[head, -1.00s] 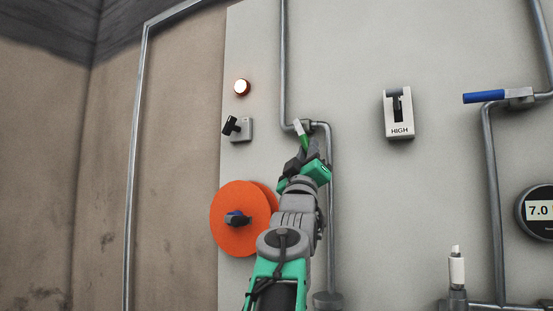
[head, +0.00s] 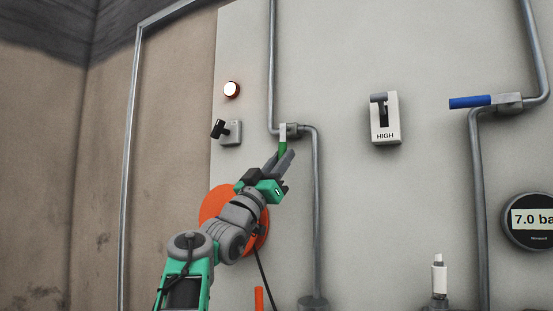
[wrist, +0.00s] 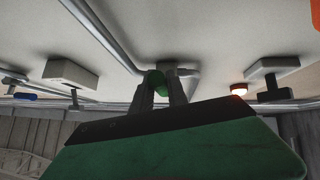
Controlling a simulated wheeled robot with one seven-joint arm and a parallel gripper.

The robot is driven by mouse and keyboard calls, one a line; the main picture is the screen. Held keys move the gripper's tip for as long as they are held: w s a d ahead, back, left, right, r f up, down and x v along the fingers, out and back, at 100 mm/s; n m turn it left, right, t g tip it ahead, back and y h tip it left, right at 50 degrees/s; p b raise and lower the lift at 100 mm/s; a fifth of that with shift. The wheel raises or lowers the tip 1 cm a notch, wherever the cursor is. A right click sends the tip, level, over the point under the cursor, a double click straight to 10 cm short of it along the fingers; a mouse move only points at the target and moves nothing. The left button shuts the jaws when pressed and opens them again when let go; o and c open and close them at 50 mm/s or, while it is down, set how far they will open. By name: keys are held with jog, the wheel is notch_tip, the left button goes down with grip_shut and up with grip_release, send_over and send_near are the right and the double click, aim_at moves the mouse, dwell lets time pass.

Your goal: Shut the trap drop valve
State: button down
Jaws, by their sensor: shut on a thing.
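A valve with a green handle (head: 283,147) sits on the left grey pipe, where the pipe bends to the right. The handle hangs almost straight down along the panel, with a pale part at its top. My gripper (head: 283,157) is shut on the green handle, reaching up from the lower left. In the wrist view, the green handle (wrist: 156,79) is between the fingers of my gripper (wrist: 164,87), next to the pipe bend. The fingers hide part of the handle. No label on this valve is readable.
A blue-handled valve (head: 470,102) is on the right pipe, its handle pointing left. A HIGH switch (head: 386,120), a lit lamp (head: 232,89) and a black knob (head: 219,128) are on the panel. An orange disc (head: 214,207) is partly behind my arm.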

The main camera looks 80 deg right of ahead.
jog(key=shift+a+r, duration=0.1)
jog(key=shift+r, duration=0.05)
jog(key=c, duration=1.3)
grip_release()
jog(key=b+v, duration=0.3)
jog(key=v, duration=0.4)
jog(key=shift+w+f, duration=0.15)
jog(key=shift+f, duration=0.25)
